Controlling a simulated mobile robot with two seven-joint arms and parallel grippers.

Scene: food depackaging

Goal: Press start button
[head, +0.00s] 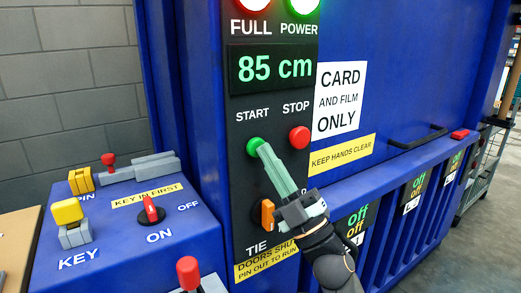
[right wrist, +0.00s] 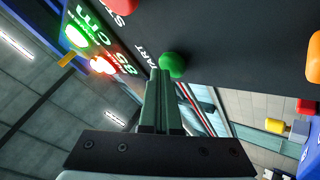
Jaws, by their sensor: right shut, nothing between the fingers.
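The green start button (head: 254,146) sits under the word START on the dark control panel (head: 240,189) of a blue machine. In the right wrist view the green button (right wrist: 172,64) is just beyond my fingertips. My right gripper (head: 263,149) is shut and empty, its green-grey fingers pointing up at the button. The tips overlap the button's lower right edge in the head view; I cannot tell whether they touch it. The red stop button (head: 299,137) is to the right. My left gripper is not in view.
An orange switch (head: 267,213) is on the panel beside my right wrist. A display (head: 272,68) reads 85 cm. At left, a blue box (head: 150,240) carries a red key switch (head: 151,209) and a yellow-topped key (head: 68,212). A black handle (head: 418,136) is at right.

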